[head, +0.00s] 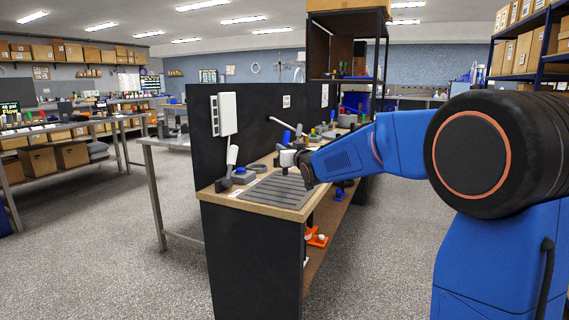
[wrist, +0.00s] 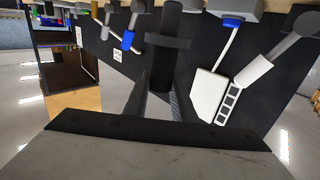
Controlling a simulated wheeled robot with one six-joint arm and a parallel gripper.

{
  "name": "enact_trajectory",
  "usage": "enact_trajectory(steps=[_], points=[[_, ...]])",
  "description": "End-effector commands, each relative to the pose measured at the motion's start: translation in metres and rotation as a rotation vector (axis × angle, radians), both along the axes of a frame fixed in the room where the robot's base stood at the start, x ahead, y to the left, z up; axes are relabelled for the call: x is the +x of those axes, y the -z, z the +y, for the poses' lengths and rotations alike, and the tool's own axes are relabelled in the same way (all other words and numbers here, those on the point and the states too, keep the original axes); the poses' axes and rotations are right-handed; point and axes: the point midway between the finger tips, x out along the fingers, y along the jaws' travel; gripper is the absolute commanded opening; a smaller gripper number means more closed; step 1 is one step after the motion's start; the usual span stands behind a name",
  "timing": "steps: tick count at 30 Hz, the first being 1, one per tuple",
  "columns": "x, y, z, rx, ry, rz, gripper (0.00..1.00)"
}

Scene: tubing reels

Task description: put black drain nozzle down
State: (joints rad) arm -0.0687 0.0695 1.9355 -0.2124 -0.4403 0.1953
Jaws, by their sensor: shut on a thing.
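In the wrist view, whose picture is upside down, my gripper (wrist: 160,95) is shut on the black drain nozzle (wrist: 168,58), a dark tube with a wider flange. The nozzle sticks out beyond the fingertips. In the head view, my gripper (head: 303,163) hangs over the workbench, above the far right part of a grey ribbed mat (head: 270,190). I cannot make out the nozzle there; dark gripper parts and a small white piece (head: 287,158) crowd that spot.
The wooden bench top (head: 293,212) holds a grey clamp with an upright handle (head: 233,160) at left and several tools behind. A black panel (head: 203,130) with a white box (head: 227,113) backs the bench. Orange pieces (head: 316,237) lie on the lower shelf. The mat's front looks clear.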

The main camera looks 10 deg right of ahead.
Motion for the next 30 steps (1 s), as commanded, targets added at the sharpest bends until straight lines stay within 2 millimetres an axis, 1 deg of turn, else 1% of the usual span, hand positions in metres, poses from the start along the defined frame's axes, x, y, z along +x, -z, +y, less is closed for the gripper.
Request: enact_trajectory(steps=[5, 10, 13, 24, 25, 26, 27, 30], points=[[0.000, 0.010, 0.000, 0.000, 0.000, 0.000, 0.00], [0.000, 0.032, 0.000, 0.000, 0.000, 0.002, 0.00], [0.000, 0.041, 0.000, 0.000, 0.000, 0.001, 0.00], [0.000, 0.045, 0.000, 0.000, 0.000, -0.001, 0.00], [0.000, 0.044, 0.000, -0.001, 0.000, -0.001, 0.28], [0.000, 0.044, 0.000, -0.001, 0.000, -0.001, 0.35], [0.000, 0.044, 0.000, -0.001, 0.000, -0.001, 0.42], [0.000, 0.044, 0.000, -0.001, 0.000, -0.001, 0.42]])
